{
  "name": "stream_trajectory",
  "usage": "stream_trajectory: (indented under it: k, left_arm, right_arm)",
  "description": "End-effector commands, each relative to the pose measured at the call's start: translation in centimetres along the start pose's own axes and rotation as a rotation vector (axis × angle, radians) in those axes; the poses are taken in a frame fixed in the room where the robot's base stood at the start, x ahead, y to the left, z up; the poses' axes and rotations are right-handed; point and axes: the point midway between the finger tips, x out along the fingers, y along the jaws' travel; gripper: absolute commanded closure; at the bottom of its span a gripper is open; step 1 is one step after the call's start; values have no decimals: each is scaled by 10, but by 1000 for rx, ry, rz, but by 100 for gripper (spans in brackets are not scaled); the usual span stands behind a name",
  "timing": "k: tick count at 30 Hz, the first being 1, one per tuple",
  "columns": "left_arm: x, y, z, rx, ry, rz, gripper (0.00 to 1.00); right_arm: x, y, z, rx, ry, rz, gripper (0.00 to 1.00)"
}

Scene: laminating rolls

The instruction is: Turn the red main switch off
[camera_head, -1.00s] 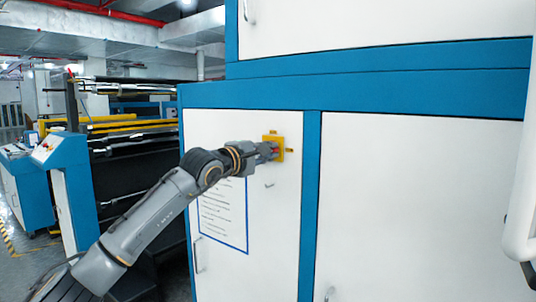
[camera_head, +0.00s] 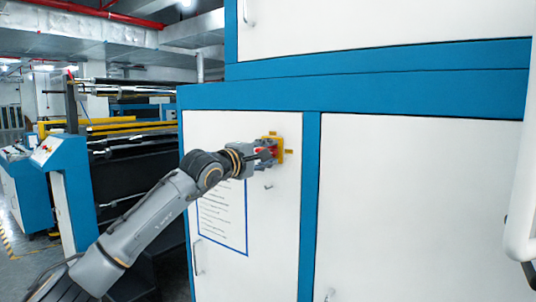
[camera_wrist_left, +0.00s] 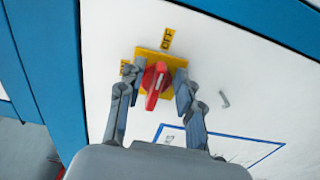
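The red main switch (camera_wrist_left: 154,84) is a rotary knob on a yellow plate (camera_wrist_left: 148,54), on a white cabinet door. In the left wrist view its handle runs from the top down and slightly left. An OFF label (camera_wrist_left: 167,39) sits above the plate; another yellow label (camera_wrist_left: 126,67) at its left is partly hidden by a finger. My left gripper (camera_wrist_left: 160,72) is open, with one finger on each side of the knob; whether they touch it I cannot tell. In the head view the left gripper (camera_head: 269,153) is at the yellow plate (camera_head: 278,146).
A blue-framed notice sheet (camera_head: 222,216) is on the door below the switch. A small metal handle (camera_wrist_left: 224,99) is near the plate. The wide white panel (camera_head: 415,205) to the right is clear. Rollers and blue machine stands (camera_head: 65,185) are at the left.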

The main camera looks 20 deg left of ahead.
Motion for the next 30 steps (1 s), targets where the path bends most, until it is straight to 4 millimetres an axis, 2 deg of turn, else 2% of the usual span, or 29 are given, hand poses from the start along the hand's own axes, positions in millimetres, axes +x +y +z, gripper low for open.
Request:
stream_trajectory:
  k: [6, 11, 24, 30]
  left_arm:
    - [-2, 0, 0, -1, -1, 0, 65]
    - [-16, 0, -1, 0, 0, 0, 65]
    - [-96, -1, -1, 1, 1, -1, 65]
    - [-116, -1, 0, 0, 0, 0, 65]
  right_arm:
    - [0, 2, 0, -1, 0, 2, 60]
    - [0, 1, 0, 0, 0, 1, 60]
    - [0, -1, 0, 1, 0, -1, 60]
    - [0, -1, 0, 1, 0, -1, 60]
